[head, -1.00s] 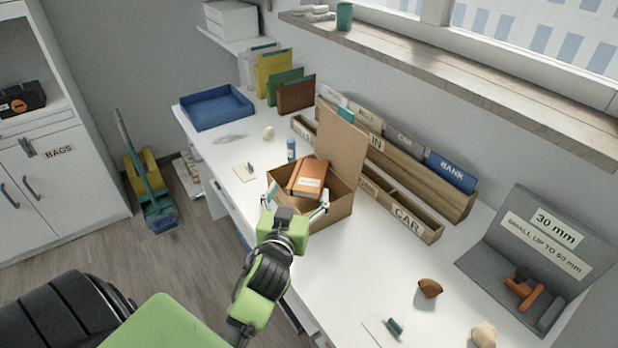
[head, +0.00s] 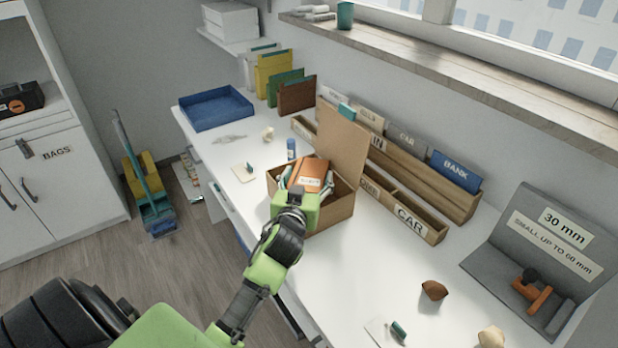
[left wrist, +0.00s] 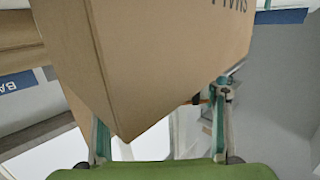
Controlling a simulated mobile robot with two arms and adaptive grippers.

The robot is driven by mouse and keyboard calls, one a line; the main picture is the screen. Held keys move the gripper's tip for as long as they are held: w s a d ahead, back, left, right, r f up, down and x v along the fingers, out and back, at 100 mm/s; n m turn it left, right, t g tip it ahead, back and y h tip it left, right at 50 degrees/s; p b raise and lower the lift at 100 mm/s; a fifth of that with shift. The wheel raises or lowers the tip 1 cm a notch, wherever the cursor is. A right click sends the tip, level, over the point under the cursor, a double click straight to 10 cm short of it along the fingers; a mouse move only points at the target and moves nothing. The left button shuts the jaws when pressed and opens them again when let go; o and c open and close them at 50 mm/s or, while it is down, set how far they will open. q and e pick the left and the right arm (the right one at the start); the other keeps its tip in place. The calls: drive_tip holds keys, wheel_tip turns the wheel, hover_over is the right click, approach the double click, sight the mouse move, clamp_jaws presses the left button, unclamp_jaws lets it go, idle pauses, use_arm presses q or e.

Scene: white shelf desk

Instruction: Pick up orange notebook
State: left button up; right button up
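The orange notebook (head: 311,172) with a small white label stands tilted in the open cardboard box (head: 336,212) on the white desk. My left gripper (head: 308,181) is at the box opening, with its fingers spread to either side of the notebook's lower part. I cannot tell whether they touch it. In the left wrist view the two fingers are wide apart, and a cardboard-brown surface (left wrist: 160,60) with partly cut-off lettering fills the upper middle. The notebook is not clearly visible there. My right gripper is not in view.
The box's flap (head: 342,140) stands up behind the notebook. Wooden sorters (head: 420,222) with labels line the wall side. A blue tray (head: 215,107) is at the far left of the desk. A glue stick (head: 291,149) stands near the box.

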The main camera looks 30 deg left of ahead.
sight(308, 177)
use_arm(q)
drive_tip(key=c, duration=0.6)
drive_tip(key=shift+c, duration=0.8)
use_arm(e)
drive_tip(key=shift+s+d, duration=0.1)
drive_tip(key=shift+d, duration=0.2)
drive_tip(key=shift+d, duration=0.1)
use_arm(q)
drive_tip(key=shift+r, duration=0.5)
wheel_tip(308, 177, up, 2)
drive_tip(key=shift+r, duration=0.25)
drive_tip(key=s+r, duration=0.1)
drive_tip(key=s+d+r, duration=0.1)
drive_tip(key=r, duration=0.1)
drive_tip(key=s+d+r, duration=0.1)
drive_tip(key=s+r, duration=0.1)
drive_tip(key=shift+r+p, duration=0.15)
drive_tip(key=shift+p, duration=0.2)
drive_tip(key=s+d+r+p, duration=0.2)
drive_tip(key=s+d+r, duration=0.2)
drive_tip(key=s, duration=0.4)
drive_tip(key=shift+s+d+r, duration=0.15)
drive_tip(key=shift+d+r, duration=0.05)
drive_tip(key=shift+d, duration=0.1)
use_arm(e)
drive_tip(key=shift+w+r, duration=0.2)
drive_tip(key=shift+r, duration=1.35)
